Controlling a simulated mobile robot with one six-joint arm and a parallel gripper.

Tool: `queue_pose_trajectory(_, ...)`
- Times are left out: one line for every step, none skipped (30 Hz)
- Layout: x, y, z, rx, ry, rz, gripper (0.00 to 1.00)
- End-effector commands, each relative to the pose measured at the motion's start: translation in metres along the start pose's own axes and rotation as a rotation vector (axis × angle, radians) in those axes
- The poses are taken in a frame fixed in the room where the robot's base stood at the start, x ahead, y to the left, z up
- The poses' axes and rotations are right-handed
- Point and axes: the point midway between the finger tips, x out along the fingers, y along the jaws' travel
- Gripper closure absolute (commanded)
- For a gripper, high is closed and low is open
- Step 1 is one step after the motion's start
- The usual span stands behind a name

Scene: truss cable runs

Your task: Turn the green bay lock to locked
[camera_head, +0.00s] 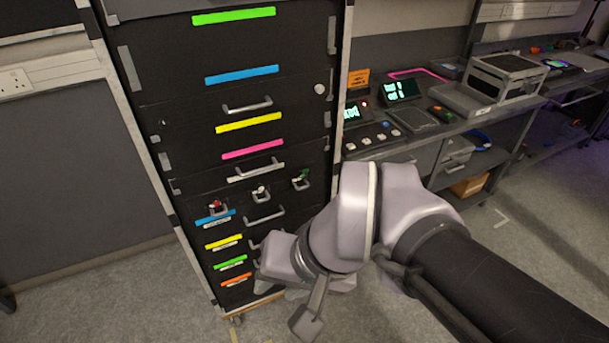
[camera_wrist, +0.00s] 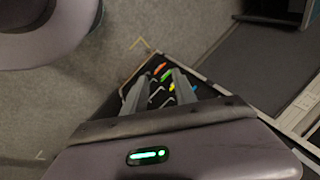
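The green bay lock (camera_head: 301,179) is a small knob with a green mark, fitted on the front of a tall black cabinet (camera_head: 190,125). It sits at the right end of a row with a pale lock (camera_head: 261,192) and a red lock (camera_head: 216,207). Its exact turn position is too small to read. In the wrist view my gripper (camera_wrist: 158,85) has its two fingers apart with nothing held between them. The cabinet front with its coloured strips shows beyond the fingers, some way off. My arm stands in front of the cabinet's lower right.
The cabinet front carries several drawer handles (camera_head: 248,106) and coloured label strips. To the right is a workbench (camera_head: 455,125) with small displays, buttons and a metal box (camera_head: 506,77). A cardboard box (camera_head: 470,186) is under the bench. The floor (camera_head: 535,250) at right is clear.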

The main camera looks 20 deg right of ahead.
Motion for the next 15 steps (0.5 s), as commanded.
queue_pose_trajectory(0.01, -0.011, 0.003, 0.093, -0.138, -0.03, 0.59)
queue_pose_trajectory(0.017, -0.021, 0.003, 0.163, -0.232, -0.071, 0.59)
queue_pose_trajectory(0.025, -0.038, 0.001, 0.262, -0.355, -0.141, 0.59)
queue_pose_trajectory(0.03, -0.05, -0.004, 0.341, -0.436, -0.203, 0.59)
queue_pose_trajectory(0.035, -0.062, -0.013, 0.421, -0.507, -0.271, 0.59)
queue_pose_trajectory(0.042, -0.077, -0.031, 0.532, -0.587, -0.373, 0.59)
queue_pose_trajectory(0.048, -0.085, -0.049, 0.619, -0.633, -0.457, 0.59)
queue_pose_trajectory(0.054, -0.09, -0.069, 0.708, -0.666, -0.544, 0.59)
queue_pose_trajectory(0.064, -0.092, -0.1, 0.831, -0.693, -0.665, 0.59)
queue_pose_trajectory(0.073, -0.089, -0.126, 0.924, -0.694, -0.759, 0.59)
queue_pose_trajectory(0.083, -0.08, -0.152, 1.02, -0.682, -0.854, 0.59)
queue_pose_trajectory(0.099, -0.062, -0.188, 1.148, -0.643, -0.977, 0.59)
queue_pose_trajectory(0.112, -0.042, -0.212, 1.242, -0.597, -1.064, 0.59)
queue_pose_trajectory(0.126, -0.019, -0.233, 1.334, -0.539, -1.145, 0.59)
queue_pose_trajectory(0.144, 0.016, -0.257, 1.445, -0.446, -1.237, 0.59)
